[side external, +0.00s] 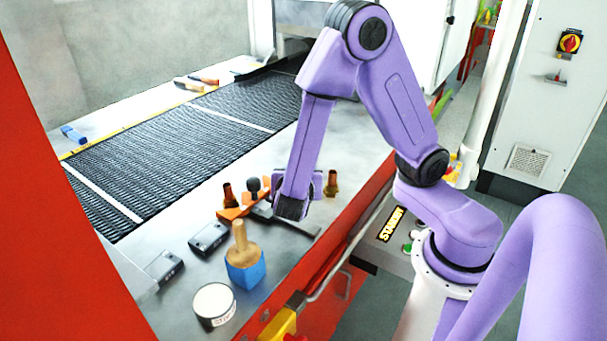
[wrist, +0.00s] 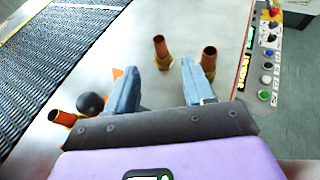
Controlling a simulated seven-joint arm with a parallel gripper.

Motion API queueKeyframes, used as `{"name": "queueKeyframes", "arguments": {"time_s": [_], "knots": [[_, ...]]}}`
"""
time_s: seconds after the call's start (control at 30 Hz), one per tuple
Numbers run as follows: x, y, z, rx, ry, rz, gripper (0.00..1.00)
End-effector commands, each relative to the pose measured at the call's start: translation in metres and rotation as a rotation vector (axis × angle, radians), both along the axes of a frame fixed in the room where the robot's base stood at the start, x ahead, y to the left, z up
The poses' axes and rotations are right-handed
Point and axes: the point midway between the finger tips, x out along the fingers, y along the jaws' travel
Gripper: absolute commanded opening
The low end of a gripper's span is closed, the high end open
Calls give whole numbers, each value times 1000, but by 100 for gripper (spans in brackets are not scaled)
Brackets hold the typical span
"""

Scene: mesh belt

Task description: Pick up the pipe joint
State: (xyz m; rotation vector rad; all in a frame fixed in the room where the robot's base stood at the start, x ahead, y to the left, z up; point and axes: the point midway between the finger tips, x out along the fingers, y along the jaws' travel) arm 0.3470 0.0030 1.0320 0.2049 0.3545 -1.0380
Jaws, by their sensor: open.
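Several copper-coloured pipe joints with brass-coloured lower ends stand on the metal table; I cannot tell which one the task means. In the wrist view one pipe joint (wrist: 161,52) is ahead of the fingers, a second (wrist: 208,62) is beyond the right finger, and a third (wrist: 63,118) is at lower left. In the side external view one pipe joint (side external: 228,196) shows left of my gripper (side external: 291,207) and another (side external: 331,185) just right of it. My gripper is open and low over the table. In the wrist view its fingers (wrist: 160,92) are apart with nothing between them.
An orange-handled tool (side external: 238,211) and a black ball knob (side external: 254,186) lie close left of my gripper. A dark flat tool (side external: 293,226) lies below it. A brush in a blue block (side external: 245,271) and a white tin (side external: 214,303) stand nearer. The mesh belt (side external: 170,145) runs behind.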

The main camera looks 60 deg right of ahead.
Motion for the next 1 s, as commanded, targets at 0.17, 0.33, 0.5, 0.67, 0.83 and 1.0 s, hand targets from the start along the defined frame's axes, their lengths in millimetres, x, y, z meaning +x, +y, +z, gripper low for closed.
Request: {"name": "queueKeyframes", "arguments": {"time_s": [0.17,0.33,0.5,0.67,0.83,1.0], "knots": [[14,-27,-12,-1,1,-6,53],[24,-44,-21,0,2,-4,53],[28,-50,-24,1,0,-1,53],[33,-59,-28,1,0,-4,53],[43,-76,-35,2,1,-5,53],[51,-89,-41,2,1,-3,53]]}}
